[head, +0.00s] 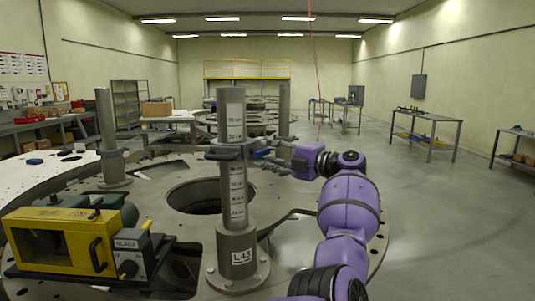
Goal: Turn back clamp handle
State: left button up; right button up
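A grey post (236,200) with a scale and an "L43" label stands upright on the turret plate (150,200). A dark grey clamp (226,152) sits around the post at about mid-height. A clamp handle seems to stick out to the right of it, but it is small and merges with the grey fingers there.
A yellow device (62,245) with black handles stands at the lower left. Two more posts rise at the left (106,135) and behind the clamp (284,110). The plate has a large round hole (197,196). Work tables (427,130) stand far right; floor before them is clear.

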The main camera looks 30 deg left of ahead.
pick_arm(q)
jog(key=d, duration=1.1)
jog(key=shift+s+d, duration=0.2)
jog(key=shift+s, duration=0.1)
